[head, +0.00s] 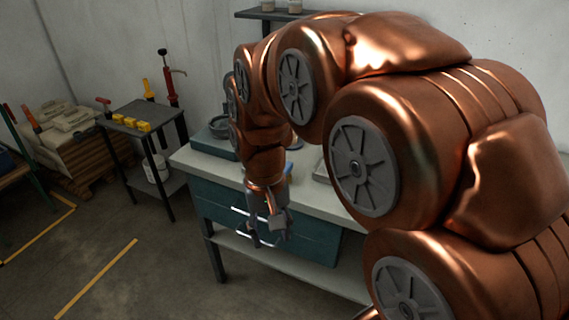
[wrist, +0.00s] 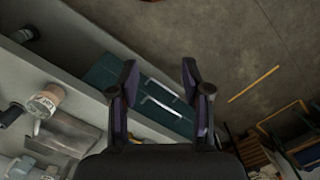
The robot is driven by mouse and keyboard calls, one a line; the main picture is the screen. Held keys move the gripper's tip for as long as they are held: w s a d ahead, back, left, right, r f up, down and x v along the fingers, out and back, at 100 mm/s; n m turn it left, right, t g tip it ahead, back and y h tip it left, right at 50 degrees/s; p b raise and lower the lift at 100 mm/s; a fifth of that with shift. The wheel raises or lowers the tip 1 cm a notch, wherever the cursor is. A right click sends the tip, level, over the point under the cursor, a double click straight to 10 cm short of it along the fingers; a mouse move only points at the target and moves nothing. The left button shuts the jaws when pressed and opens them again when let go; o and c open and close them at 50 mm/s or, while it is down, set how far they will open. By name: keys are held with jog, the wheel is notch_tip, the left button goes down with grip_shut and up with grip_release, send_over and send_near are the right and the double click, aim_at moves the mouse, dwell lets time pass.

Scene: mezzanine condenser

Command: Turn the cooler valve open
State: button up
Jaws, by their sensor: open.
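I cannot pick out the cooler valve for certain in either view; my arm hides much of the workbench in the head view. My gripper (head: 270,236) hangs pointing down in front of the workbench's teal drawers. In the wrist view my gripper (wrist: 159,72) has its two dark fingers spread wide apart with nothing between them. A teal drawer front (wrist: 107,76) with silver handles lies beyond the fingertips.
The workbench (head: 340,200) has a pale top and a lower shelf. A labelled can (wrist: 45,100) stands on it. A dark stand (head: 160,113) holds yellow blocks (head: 143,126) and a red upright tool (head: 171,88). Sacks (head: 65,122) lie on a pallet. Floor in front is clear.

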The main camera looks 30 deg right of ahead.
jog(key=w+d+r+m+p, duration=0.1)
jog(key=w+d+m, duration=0.1)
jog(key=w+d, duration=0.4)
jog(key=w+d+m, duration=0.2)
jog(key=w+d, duration=0.1)
jog(key=w, duration=0.6)
jog(key=m+t, duration=0.1)
jog(key=m, duration=0.3)
send_over(286, 166)
jog(key=shift+s+a+f+p, duration=0.1)
jog(key=shift+s+f+p, duration=0.1)
jog(key=shift+f, duration=0.35)
jog(key=shift+s+a+f+p, duration=0.1)
jog(key=shift+f+p, duration=0.1)
jog(key=shift+f, duration=0.3)
jog(key=shift+w+d+f, duration=0.25)
notch_tip(286, 166, down, 6)
jog(key=shift+s+r+p, duration=0.1)
jog(key=shift+p, duration=0.9)
jog(key=shift+f, duration=0.85)
grip_shut()
